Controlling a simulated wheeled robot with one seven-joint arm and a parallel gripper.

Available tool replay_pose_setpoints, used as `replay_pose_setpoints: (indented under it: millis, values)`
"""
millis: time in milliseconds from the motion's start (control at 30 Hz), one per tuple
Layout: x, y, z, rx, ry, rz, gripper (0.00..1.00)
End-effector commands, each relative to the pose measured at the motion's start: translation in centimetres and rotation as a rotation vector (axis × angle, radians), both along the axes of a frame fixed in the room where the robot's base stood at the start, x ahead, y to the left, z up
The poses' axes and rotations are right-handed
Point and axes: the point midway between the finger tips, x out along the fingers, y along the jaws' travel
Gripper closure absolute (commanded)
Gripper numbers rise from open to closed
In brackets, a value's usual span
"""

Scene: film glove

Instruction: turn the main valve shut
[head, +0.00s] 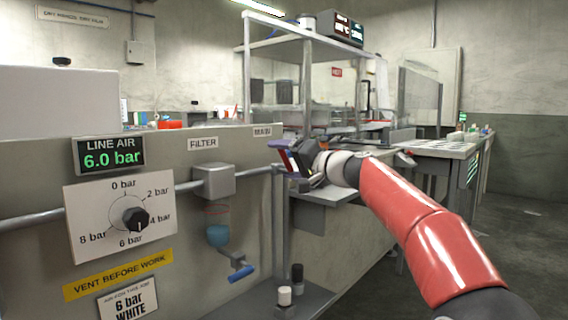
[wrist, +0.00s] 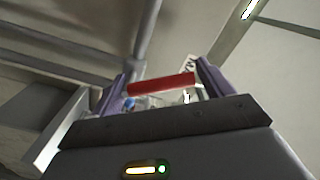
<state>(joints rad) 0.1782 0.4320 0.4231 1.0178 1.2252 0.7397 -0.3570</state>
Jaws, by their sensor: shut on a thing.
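The main valve's red handle (wrist: 160,84) lies between my gripper's two purple-grey fingers (wrist: 163,80) in the wrist view, spanning nearly the whole gap. My gripper (head: 291,160) is shut on it. In the head view, the gripper is at the right end of the air panel, just below and right of the MAIN label (head: 262,132). There the valve body is mostly hidden behind the gripper, with a bit of red showing at the fingers. The LINE AIR display (head: 110,157) reads 6.0 bar.
A dial (head: 131,215), a filter (head: 215,181) with a bowl and a blue-handled drain (head: 240,271) sit on the panel left of my gripper. A grey pipe runs along it. A bench and a glazed frame (head: 308,85) stand behind. Open floor lies at the right.

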Motion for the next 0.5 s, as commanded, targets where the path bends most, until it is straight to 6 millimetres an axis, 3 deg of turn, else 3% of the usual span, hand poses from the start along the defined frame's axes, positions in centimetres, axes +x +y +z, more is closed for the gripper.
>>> replay_pose_setpoints:
  millis: [500]
  values:
    - [1.3, -1.0, 1.0, 0.268, 0.341, -0.002, 0.62]
